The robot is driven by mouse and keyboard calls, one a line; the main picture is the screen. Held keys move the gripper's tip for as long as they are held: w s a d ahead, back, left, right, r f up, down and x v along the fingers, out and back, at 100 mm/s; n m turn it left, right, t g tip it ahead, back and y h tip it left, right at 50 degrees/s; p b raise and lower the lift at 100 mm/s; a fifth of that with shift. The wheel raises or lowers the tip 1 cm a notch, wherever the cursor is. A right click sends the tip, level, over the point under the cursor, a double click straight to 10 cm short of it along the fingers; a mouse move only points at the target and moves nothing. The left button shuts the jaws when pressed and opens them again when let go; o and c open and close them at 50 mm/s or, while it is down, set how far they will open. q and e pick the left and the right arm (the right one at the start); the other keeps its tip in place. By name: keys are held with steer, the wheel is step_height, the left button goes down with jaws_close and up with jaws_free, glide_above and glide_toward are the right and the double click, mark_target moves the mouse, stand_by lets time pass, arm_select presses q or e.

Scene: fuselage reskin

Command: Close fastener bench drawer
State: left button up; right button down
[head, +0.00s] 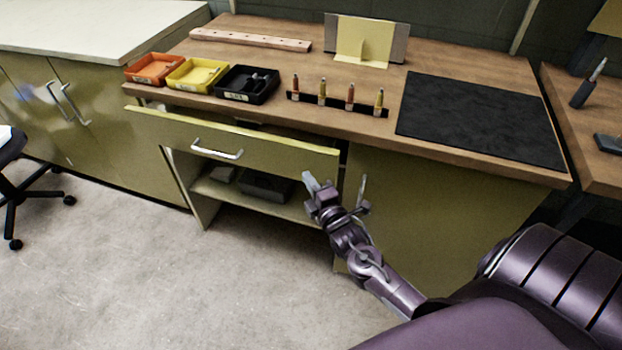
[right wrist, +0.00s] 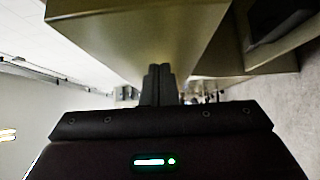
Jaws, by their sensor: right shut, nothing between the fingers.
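The fastener bench drawer (head: 260,150) is an olive front with a pale top edge and a silver bar handle (head: 217,152). In the head view it stands pulled out from under the wooden bench top (head: 420,75), with a dark gap behind its front. My right gripper (head: 314,187) is just below the drawer's right end, near the open shelf. Whether it touches the drawer cannot be told. In the right wrist view its fingers (right wrist: 158,85) are together and empty, with olive panels close above. My left gripper is out of view.
On the bench are an orange bin (head: 153,69), a yellow bin (head: 198,75), a black bin (head: 247,84), a tool rack (head: 335,103) and a black mat (head: 480,118). A cabinet door with a handle is right of the drawer. The floor (head: 130,270) in front is clear.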

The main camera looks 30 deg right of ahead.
steer(key=shift+w+d, duration=0.2)
steer(key=shift+d, duration=0.1)
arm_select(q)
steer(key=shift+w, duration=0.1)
